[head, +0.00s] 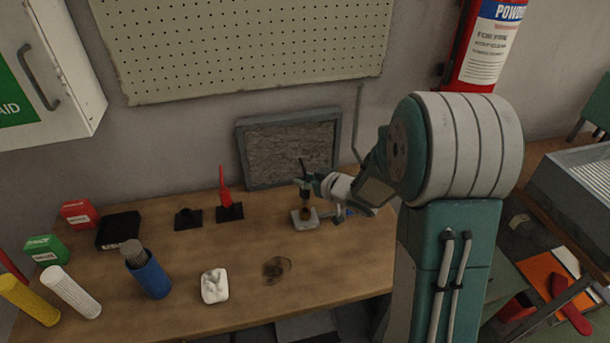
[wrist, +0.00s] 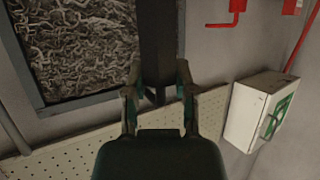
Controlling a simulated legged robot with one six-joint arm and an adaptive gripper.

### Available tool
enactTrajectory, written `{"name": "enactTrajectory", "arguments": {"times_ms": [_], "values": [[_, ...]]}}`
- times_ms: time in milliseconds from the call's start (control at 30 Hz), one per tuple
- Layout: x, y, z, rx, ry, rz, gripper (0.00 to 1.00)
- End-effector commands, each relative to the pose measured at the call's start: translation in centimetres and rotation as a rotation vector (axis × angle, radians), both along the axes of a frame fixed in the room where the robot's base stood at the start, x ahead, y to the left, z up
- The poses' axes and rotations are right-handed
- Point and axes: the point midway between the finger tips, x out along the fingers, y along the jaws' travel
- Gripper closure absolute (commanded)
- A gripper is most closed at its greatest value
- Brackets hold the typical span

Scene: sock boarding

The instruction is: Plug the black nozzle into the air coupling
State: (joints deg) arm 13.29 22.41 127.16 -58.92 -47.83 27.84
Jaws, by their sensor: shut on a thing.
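My gripper (head: 306,185) is shut on the black nozzle (head: 303,168), whose thin tip points up above the fingers in the head view. The air coupling (head: 297,222), a small grey block with a brownish ring on top, sits on the table directly below the nozzle. The nozzle looks near upright, with its lower end at or just above the ring; I cannot tell whether it is inside. In the wrist view the dark nozzle (wrist: 160,40) lies between the two fingers (wrist: 157,80), and the coupling does not show.
A red nozzle (head: 225,182) stands in a black holder; an empty-looking black holder (head: 187,219) is beside it. A framed grey panel (head: 290,148) leans against the wall behind. A blue cylinder (head: 150,277), white item (head: 214,286) and small boxes lie left. The front-right tabletop (head: 340,265) is clear.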

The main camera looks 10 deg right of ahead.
Motion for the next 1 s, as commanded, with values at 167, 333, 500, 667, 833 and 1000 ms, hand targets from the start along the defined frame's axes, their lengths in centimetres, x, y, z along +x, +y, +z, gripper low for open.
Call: {"name": "enactTrajectory", "arguments": {"times_ms": [167,333,500,667,833,1000], "values": [[0.0,0.0,-1.0,0.001,0.002,0.001,1.0],[0.0,0.0,-1.8,0.001,0.0,0.0,1.0],[0.0,0.0,-2.7,0.001,0.001,0.001,1.0],[0.0,0.0,-3.5,0.002,0.001,0.0,1.0],[0.0,0.0,-4.0,0.001,-0.001,0.0,1.0],[0.0,0.0,-4.2,0.0,0.0,0.0,1.0]]}}
